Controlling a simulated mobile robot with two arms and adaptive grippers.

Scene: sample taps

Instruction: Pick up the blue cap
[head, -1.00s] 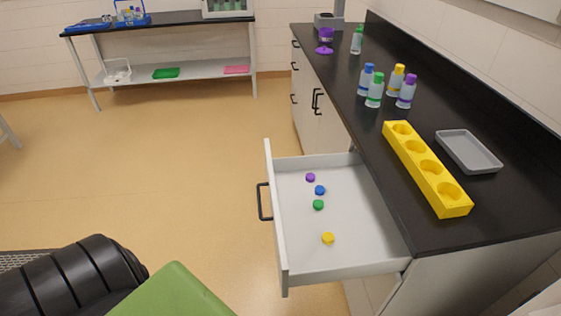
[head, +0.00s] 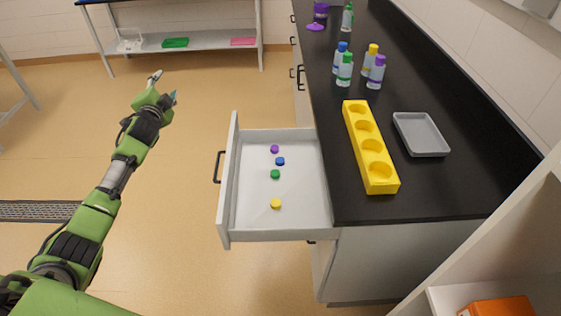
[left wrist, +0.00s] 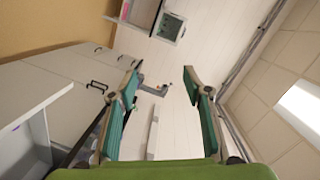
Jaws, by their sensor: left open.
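The blue cap (head: 280,161) lies in the open white drawer (head: 300,215) in the head view. A purple cap (head: 274,149) lies just behind it, a green cap (head: 275,174) just in front, and a yellow cap (head: 276,204) nearer the drawer's front end. My left gripper (head: 164,86) is open and empty, held in the air left of the drawer and well apart from the caps. Its spread fingers (left wrist: 160,100) show in the left wrist view, with nothing between them. My right gripper is not in view.
The black counter (head: 430,190) right of the drawer holds a yellow rack (head: 371,150) with round holes, a grey tray (head: 421,134) and several capped bottles (head: 345,70). The drawer's raised front panel and handle (head: 219,167) face my left arm. The floor there is clear.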

